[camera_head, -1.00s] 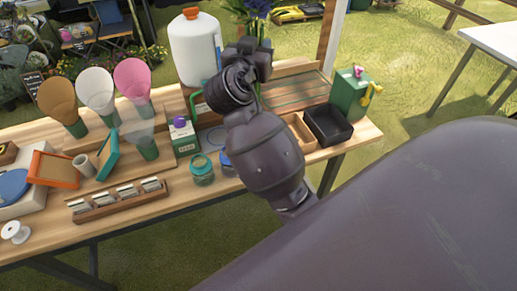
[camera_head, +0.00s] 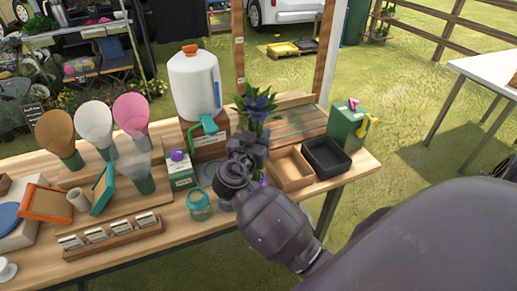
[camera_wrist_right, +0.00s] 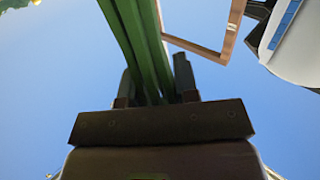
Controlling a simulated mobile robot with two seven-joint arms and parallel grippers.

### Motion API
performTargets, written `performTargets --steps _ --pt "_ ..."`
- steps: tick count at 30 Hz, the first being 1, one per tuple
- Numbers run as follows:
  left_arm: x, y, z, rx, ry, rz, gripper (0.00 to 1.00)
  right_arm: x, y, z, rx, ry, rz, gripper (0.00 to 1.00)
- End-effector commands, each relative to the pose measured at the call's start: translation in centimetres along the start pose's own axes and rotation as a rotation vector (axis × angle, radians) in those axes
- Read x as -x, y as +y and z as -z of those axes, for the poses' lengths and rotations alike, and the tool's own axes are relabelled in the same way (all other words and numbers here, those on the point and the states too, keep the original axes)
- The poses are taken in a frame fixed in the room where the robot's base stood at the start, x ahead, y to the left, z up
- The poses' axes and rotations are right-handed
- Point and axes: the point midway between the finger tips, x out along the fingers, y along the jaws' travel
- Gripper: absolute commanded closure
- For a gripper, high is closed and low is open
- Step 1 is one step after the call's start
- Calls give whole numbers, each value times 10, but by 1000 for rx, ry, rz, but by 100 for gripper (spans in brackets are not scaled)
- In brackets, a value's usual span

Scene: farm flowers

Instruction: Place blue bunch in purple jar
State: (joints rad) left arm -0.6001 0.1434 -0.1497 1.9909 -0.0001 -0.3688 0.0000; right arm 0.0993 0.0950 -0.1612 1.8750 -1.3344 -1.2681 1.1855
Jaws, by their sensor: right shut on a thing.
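The blue bunch (camera_head: 257,104), blue flowers with green leaves, is upright above the workbench, held by my right gripper (camera_head: 258,146). The right wrist view shows its green stems (camera_wrist_right: 146,45) between the two fingers. My right gripper is shut on these stems. A small purple patch (camera_head: 263,180) shows just beside my right gripper; I cannot tell whether it is the purple jar, as my arm hides most of it. A bluish jar (camera_head: 226,203) is partly hidden beside my wrist, right of a teal glass jar (camera_head: 199,206). My left gripper is not in view.

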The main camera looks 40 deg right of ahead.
Motion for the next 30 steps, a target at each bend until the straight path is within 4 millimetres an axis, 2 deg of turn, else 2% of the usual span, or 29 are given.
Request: performTargets --steps 5,13,30 --pt "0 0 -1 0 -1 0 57 0 0 -11 2 0 0 98" --pt "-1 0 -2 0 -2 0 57 0 0 -45 2 1 0 98" --pt "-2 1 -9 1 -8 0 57 0 0 -52 -1 0 0 98"
